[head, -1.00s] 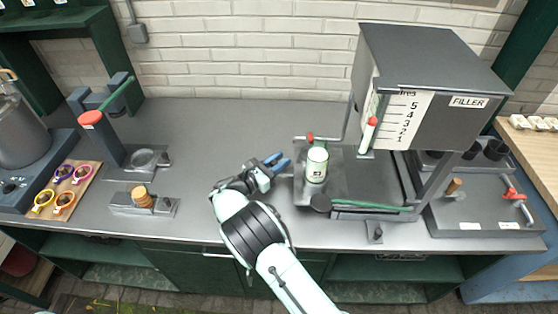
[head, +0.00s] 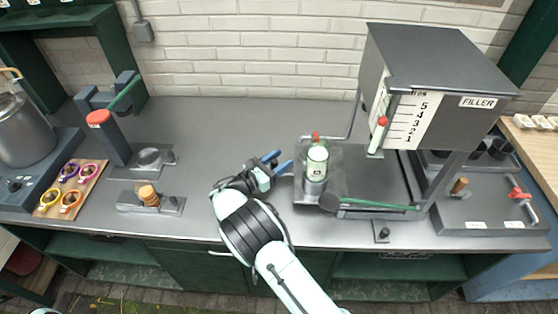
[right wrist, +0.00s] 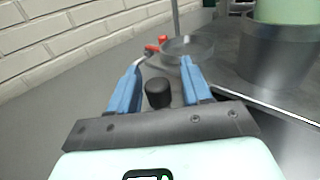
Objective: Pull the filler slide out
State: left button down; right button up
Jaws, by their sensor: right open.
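The filler (head: 430,95) is a grey hopper with a litre scale, on a stand at the right of the bench. Its slide seems to be at the stand's left end, where a pale green bottle (head: 317,160) stands upright in a grey cup (head: 309,187). My right gripper (head: 278,163) is just left of the cup, blue fingers apart. In the right wrist view, a black knob (right wrist: 157,92) shows between the open fingers; I cannot tell whether they touch it. The cup (right wrist: 280,50) is at upper right there. My left gripper is not in view.
A clear round dish (right wrist: 187,47) and red handle (right wrist: 152,49) are just beyond the fingers. A wooden-knobbed block (head: 149,196) sits left; bench between is clear.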

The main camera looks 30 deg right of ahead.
jog(key=b+v, duration=0.1)
jog(key=v, duration=1.2)
jog(key=shift+s+a, duration=0.1)
jog(key=shift+a, duration=0.1)
